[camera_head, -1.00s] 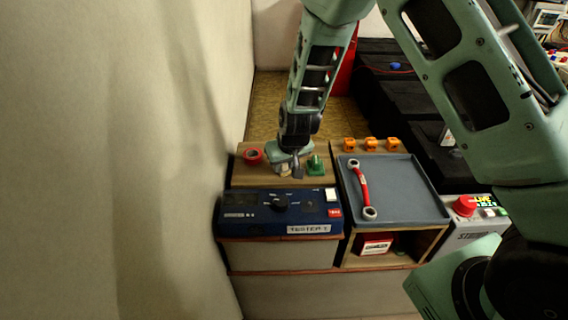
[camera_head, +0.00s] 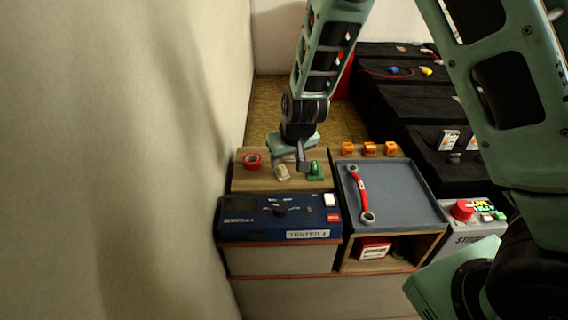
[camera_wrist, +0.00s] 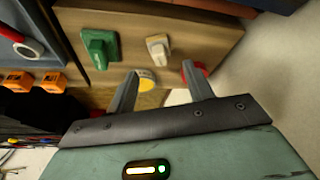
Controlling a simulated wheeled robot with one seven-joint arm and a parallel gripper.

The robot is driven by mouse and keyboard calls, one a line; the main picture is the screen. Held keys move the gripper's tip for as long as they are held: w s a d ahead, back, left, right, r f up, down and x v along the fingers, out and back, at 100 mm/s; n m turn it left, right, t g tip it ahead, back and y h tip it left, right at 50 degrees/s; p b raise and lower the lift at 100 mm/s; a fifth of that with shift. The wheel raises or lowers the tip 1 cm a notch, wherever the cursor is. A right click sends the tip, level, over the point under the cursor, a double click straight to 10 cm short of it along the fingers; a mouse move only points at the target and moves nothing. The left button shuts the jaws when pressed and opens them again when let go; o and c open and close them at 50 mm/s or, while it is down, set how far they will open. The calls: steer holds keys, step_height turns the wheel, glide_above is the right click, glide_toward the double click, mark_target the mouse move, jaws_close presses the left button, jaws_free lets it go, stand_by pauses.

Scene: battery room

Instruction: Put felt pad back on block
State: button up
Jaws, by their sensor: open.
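My gripper (camera_head: 292,163) is open and empty above the back of a wooden block-like top (camera_head: 245,184); its spread fingers also show in the wrist view (camera_wrist: 161,75). A small cream piece with a raised grip (camera_head: 282,173) stands on the wood just in front of the fingers, apart from them (camera_wrist: 158,48). A green piece of similar form (camera_head: 315,171) stands to its right. A round yellow disc with a pale rim (camera_wrist: 146,83) lies on the wood near one fingertip. I cannot tell for sure which of these is the felt pad.
A red tape ring (camera_head: 252,160) lies left of the gripper, near the wall. A blue tester (camera_head: 270,222) stands in front. A grey tray (camera_head: 400,195) with a red-handled wrench (camera_head: 358,192) is at right. Orange pieces (camera_head: 369,149) line the tray's back.

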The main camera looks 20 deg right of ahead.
steer(key=s+a+r+n+g+y, duration=0.1)
steer(key=s+a+r, duration=0.25)
steer(key=s, duration=0.25)
steer(key=s+a+r+n+g+p, duration=0.1)
steer(key=s+a+r+n, duration=0.1)
steer(key=s+r, duration=0.35)
steer(key=s+a+r+n+g+y, duration=0.1)
steer(key=s+a+r, duration=0.2)
steer(key=s, duration=0.4)
steer(key=s+d+r+n+g+h, duration=0.1)
steer(key=s+d+r+n, duration=0.1)
steer(key=s, duration=1)
steer(key=shift+s+r+n+g+h, duration=0.15)
steer(key=shift+r+n+g+h, duration=0.2)
steer(key=shift+r, duration=0.2)
steer(key=shift+d, duration=0.1)
step_height(320, 180, up, 10)
steer(key=p, duration=0.9)
steer(key=shift+f+p, duration=0.2)
steer(key=shift+p, duration=0.1)
